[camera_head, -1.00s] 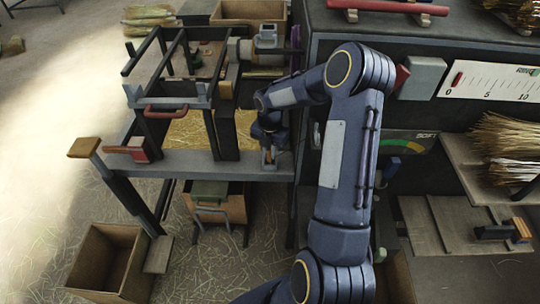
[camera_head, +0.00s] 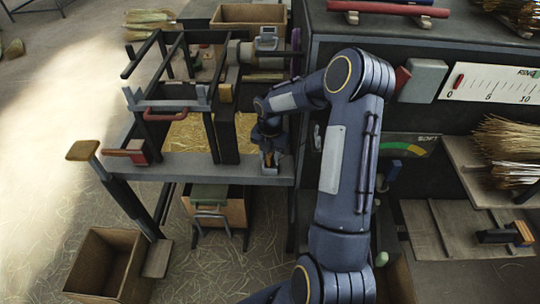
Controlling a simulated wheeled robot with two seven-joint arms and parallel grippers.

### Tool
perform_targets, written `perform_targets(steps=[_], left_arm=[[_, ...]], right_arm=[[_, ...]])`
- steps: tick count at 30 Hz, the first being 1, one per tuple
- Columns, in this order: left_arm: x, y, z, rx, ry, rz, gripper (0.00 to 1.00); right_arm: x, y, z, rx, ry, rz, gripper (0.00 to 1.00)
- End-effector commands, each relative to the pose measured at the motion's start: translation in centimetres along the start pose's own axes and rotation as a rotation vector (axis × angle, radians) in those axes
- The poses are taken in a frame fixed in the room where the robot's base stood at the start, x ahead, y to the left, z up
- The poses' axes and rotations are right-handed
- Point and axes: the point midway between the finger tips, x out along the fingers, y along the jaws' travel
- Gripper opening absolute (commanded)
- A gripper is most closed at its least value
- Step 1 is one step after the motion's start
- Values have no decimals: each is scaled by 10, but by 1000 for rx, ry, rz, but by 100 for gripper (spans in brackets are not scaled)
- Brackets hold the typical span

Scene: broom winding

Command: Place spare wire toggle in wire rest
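My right arm reaches in from the lower right, over the right end of the grey workbench. My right gripper (camera_head: 268,158) points down at the bench's front right corner. A small orange-brown piece shows between or just beside its fingers, above a small grey block-like holder (camera_head: 270,170) on the bench edge. The piece is too small to tell whether it is the wire toggle, and whether the fingers are closed on it is unclear. My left gripper is not in view.
A dark frame with a red handle (camera_head: 165,114) stands on the bench (camera_head: 190,165), left of my gripper. Open wooden boxes (camera_head: 108,262) stand on the floor below. A dark cabinet with a gauge and shelves (camera_head: 480,180) holding straw bundles fills the right side.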

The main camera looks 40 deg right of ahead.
Motion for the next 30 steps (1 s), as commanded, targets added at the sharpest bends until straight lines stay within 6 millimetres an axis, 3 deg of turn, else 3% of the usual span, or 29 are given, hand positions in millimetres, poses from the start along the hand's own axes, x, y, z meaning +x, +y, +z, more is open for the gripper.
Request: perform_targets(steps=[15, 21, 30], left_arm=[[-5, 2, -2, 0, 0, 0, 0], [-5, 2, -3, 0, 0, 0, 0], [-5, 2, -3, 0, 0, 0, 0]], right_arm=[[-100, 1, 1, 0, -5, 4, 36], [-117, 0, 0, -1, -1, 2, 36], [-118, 0, 0, -1, -1, 2, 36]])
